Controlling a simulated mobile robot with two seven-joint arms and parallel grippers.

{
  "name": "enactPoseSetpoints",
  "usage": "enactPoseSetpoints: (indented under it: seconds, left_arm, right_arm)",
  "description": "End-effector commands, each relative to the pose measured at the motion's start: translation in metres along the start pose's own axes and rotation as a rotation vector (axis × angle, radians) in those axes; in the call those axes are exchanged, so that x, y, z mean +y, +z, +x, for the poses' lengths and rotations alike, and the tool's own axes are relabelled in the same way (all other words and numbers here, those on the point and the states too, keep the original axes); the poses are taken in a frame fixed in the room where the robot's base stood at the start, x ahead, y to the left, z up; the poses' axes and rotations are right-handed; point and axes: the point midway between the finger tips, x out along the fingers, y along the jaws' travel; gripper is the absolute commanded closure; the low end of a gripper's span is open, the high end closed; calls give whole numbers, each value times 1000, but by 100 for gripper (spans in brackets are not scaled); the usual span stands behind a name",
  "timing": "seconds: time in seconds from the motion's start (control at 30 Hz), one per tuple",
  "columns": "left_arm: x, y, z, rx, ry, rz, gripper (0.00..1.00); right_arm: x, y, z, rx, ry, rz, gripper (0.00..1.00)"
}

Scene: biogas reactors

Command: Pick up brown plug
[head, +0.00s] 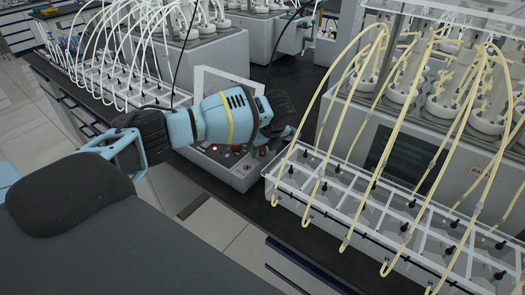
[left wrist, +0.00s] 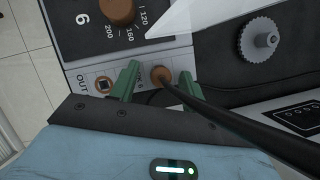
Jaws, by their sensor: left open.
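The brown plug (left wrist: 161,76) is a round brown end on a thick black cable in the left wrist view. It sits at the edge of a grey control box, beside the "OUT" marking. My left gripper (left wrist: 156,86) is open, with one green finger on each side of the plug. I cannot tell whether either finger touches it. In the head view the left arm reaches across to the control box (head: 216,163), and its hand hides most of the plug's area. My right gripper is not in view.
A clear-walled rack (head: 345,205) with yellow tubes stands close on the right. White-tubed reactors (head: 125,85) stand at the back left. A dark cable runs right from the plug.

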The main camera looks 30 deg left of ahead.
Motion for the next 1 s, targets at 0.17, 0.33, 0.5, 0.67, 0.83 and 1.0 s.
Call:
enactPoseSetpoints:
  seconds: [0.17, 0.33, 0.5, 0.67, 0.83, 1.0]
  left_arm:
    - [0, 0, 0, 0, 0, 0, 73]
    - [0, 0, -1, 0, 0, 0, 95]
    - [0, 0, -1, 0, -1, 0, 100]
    - [0, 1, -2, 0, -1, -1, 100]
    - [-1, 5, -11, -1, -2, -2, 100]
    - [-1, 14, -33, 0, -5, -1, 100]
  right_arm:
    - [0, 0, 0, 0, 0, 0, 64]
    - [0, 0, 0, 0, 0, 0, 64]
    - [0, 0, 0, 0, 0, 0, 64]
    - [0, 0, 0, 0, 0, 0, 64]
    - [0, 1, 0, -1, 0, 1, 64]
    - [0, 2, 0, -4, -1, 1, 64]
